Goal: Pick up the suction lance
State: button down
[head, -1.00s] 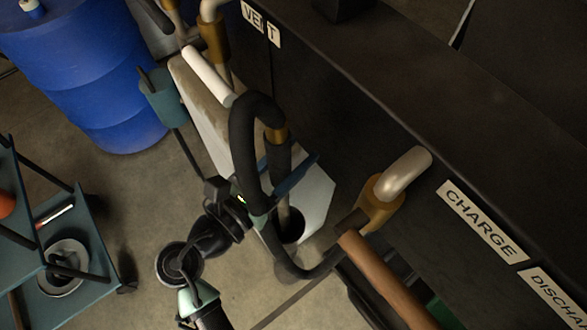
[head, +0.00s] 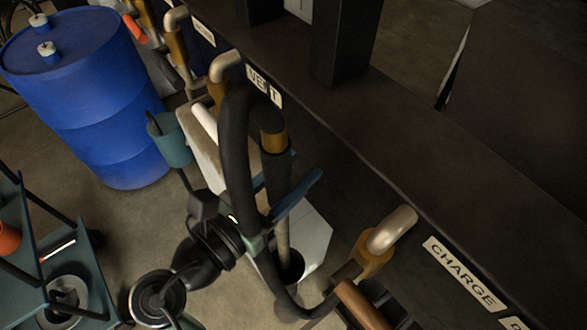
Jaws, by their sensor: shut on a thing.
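The suction lance (head: 276,170) stands nearly upright, with a black grip, a brass-coloured collar near its top and a thin pale tube below. The tube runs down to the dark opening (head: 291,268) of a pale container (head: 313,245); its lower end is hidden. A black hose loops from the lance's top down its left side. My gripper (head: 300,170) comes in from the lower left, with its blue fingers shut around the black grip. Part of the hold is hidden behind the hose.
A dark frame with brass-coloured valves and a CHARGE label (head: 463,272) stands close on the right. A blue drum (head: 95,100) is at the upper left. A teal cart (head: 40,235) is at the lower left, and a teal cup (head: 172,142) hangs behind the container.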

jog(key=shift+r+p, duration=1.25)
jog(key=shift+r, duration=0.4)
jog(key=shift+f, duration=0.2)
